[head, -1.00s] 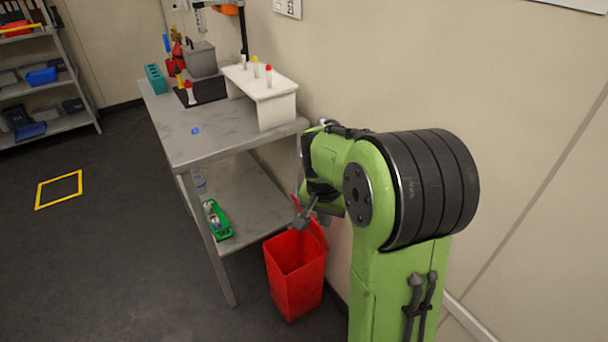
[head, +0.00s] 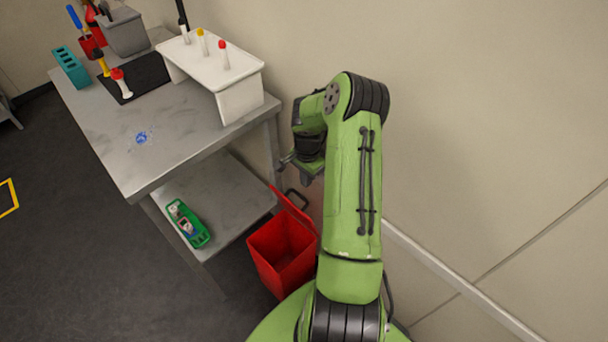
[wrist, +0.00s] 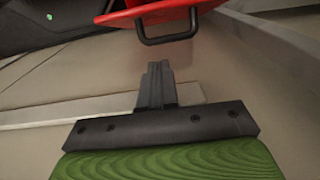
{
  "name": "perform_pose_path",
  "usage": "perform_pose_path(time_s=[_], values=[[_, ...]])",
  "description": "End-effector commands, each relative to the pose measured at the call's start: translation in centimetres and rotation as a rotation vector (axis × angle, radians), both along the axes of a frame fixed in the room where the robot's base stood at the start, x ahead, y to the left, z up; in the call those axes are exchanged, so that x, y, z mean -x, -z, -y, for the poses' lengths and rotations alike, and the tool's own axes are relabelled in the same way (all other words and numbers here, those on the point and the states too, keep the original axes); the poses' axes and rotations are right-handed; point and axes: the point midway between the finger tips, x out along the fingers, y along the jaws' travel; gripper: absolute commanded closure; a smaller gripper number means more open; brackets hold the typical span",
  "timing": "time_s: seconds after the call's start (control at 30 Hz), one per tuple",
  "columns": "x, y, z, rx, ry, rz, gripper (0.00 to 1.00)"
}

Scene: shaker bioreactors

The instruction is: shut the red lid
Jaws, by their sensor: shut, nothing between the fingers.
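The red bin (head: 270,262) stands on the floor beside the metal table, with its mouth uncovered. Its red lid (head: 291,206) stands raised at the bin's wall side, and a black handle (head: 299,196) shows beyond its edge. In the wrist view the lid (wrist: 165,12) is at the top, with its black handle (wrist: 168,39) just ahead of my fingers. My gripper (head: 284,162) is above and behind the lid, near the wall; in the wrist view its fingers (wrist: 156,72) are together and empty. A small gap shows between fingertips and handle.
The metal table (head: 150,175) stands left of the bin, with a white rack (head: 215,75) of capped tubes on top. A green tray (head: 188,223) lies on its lower shelf. The wall (head: 480,120) is close on the right.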

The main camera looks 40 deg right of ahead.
Motion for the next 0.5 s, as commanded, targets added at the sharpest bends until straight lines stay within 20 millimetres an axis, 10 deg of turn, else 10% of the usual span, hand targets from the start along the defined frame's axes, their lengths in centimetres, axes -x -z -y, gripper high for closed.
perform_pose_path(time_s=[0.2,0.5], values=[[0.0,4.5,-0.1,-0.002,-0.002,-0.001,1.0],[-0.1,5.7,-0.1,0.001,-0.003,0.001,1.0]])
